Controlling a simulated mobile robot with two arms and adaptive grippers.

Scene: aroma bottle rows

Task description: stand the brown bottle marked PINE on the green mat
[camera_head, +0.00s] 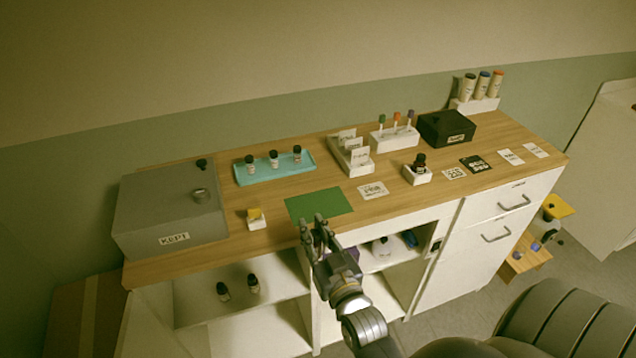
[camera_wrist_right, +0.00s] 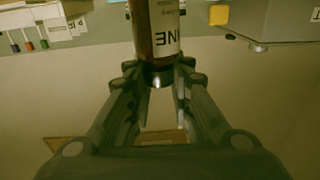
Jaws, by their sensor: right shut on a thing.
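The brown bottle marked PINE (camera_wrist_right: 155,30) shows in the right wrist view with the letters INE readable, upside down in that picture. My right gripper (camera_wrist_right: 158,76) is shut on its dark cap end. In the head view my right gripper (camera_head: 317,226) is at the counter's front edge, just in front of the green mat (camera_head: 330,200). I cannot make out the bottle there. The visible part of the mat is bare. My left gripper is not in view.
A grey box marked KEPT (camera_head: 165,222) stands at left, a teal tray (camera_head: 300,172) with small bottles behind the mat. A bottle in a white holder (camera_head: 417,176) stands farther right.

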